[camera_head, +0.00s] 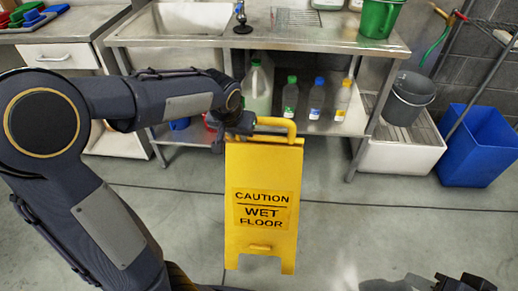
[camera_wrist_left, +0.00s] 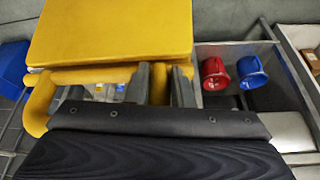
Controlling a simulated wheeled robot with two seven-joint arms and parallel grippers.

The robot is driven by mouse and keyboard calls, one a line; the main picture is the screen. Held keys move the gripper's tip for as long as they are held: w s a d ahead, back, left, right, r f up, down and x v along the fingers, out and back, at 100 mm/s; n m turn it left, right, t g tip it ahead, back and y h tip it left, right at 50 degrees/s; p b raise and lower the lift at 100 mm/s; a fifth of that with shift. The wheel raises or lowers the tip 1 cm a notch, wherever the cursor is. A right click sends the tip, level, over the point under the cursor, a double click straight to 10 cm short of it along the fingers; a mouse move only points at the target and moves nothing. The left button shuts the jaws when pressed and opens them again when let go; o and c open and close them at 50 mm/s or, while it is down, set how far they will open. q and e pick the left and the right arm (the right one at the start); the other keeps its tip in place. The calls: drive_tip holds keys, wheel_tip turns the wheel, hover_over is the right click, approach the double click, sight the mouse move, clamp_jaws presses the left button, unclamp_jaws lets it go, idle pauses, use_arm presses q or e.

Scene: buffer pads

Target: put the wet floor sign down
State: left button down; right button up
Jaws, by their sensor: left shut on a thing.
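The yellow wet floor sign (camera_head: 262,175) hangs upright from my left gripper (camera_head: 243,127), its "CAUTION WET FLOOR" face toward me. My left gripper is shut on the handle at its top. In the left wrist view, the sign (camera_wrist_left: 110,35) fills the upper left and its handle passes between the fingers of my left gripper (camera_wrist_left: 163,85). I cannot tell whether its feet touch the floor. My right gripper (camera_head: 464,284) shows only in part at the bottom right edge; its fingers are not clear.
A steel sink bench (camera_head: 290,42) stands behind the sign, with several bottles on its lower shelf (camera_head: 325,121). A grey bucket (camera_head: 408,97) and a blue bin (camera_head: 478,145) are at the right. Grey floor (camera_head: 370,230) is open around and in front of the sign.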

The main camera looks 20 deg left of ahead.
use_arm(q)
drive_tip(key=w, duration=0.1)
drive_tip(key=w+f, duration=0.1)
drive_tip(key=w+d, duration=0.1)
drive_tip(key=shift+w+f, duration=0.35)
drive_tip(key=w+d+b+x, duration=0.1)
drive_tip(key=b+x, duration=0.1)
drive_tip(key=x, duration=0.8)
drive_tip(key=shift+d, duration=0.3)
drive_tip(key=shift+w+r, duration=0.1)
drive_tip(key=shift+r, duration=0.05)
